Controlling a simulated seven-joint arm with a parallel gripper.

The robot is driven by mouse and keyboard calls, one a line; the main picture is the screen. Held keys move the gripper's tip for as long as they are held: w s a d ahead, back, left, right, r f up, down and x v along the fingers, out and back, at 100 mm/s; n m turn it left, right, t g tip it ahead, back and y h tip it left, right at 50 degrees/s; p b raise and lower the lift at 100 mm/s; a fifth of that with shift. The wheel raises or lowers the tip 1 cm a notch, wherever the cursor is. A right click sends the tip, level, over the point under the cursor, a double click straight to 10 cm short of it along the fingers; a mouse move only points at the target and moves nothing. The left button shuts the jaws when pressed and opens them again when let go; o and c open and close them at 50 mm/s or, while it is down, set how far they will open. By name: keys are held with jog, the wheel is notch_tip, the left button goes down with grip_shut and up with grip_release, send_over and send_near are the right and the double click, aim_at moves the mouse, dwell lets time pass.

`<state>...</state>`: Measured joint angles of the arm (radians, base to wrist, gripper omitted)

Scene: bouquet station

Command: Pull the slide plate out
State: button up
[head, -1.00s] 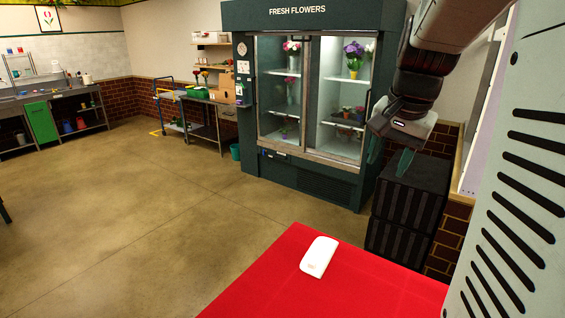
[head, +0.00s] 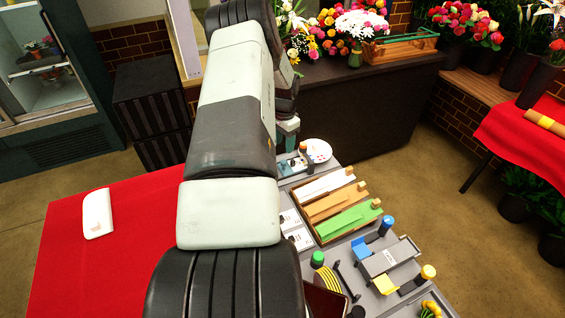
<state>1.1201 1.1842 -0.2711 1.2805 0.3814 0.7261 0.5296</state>
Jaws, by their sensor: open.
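A grey sliding fixture (head: 388,262) with a flat plate and a small white label lies on the grey work surface at the lower right; it looks like the slide plate, but I cannot be sure. A blue-handled clamp (head: 372,240) and a yellow-ended clamp (head: 410,282) sit against it. My gripper (head: 289,140) is at the far end of my arm, partly hidden behind it, and looks small and dark with teal parts. It is open, near the back left of the work surface, apart from the fixture.
A wooden tray (head: 318,236) of white, orange and green handled pieces stands left of the fixture. A round white dish (head: 318,151) is near my gripper. Flowers and a wooden crate (head: 402,45) fill the back counter. A white folded item (head: 97,213) lies on red cloth (head: 130,265).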

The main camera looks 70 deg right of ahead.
aim_at(283, 161)
notch_tip(283, 161, down, 10)
jog(key=shift+w+f, duration=0.1)
jog(key=shift+c, duration=0.3)
grip_shut()
jog(key=shift+a, duration=0.1)
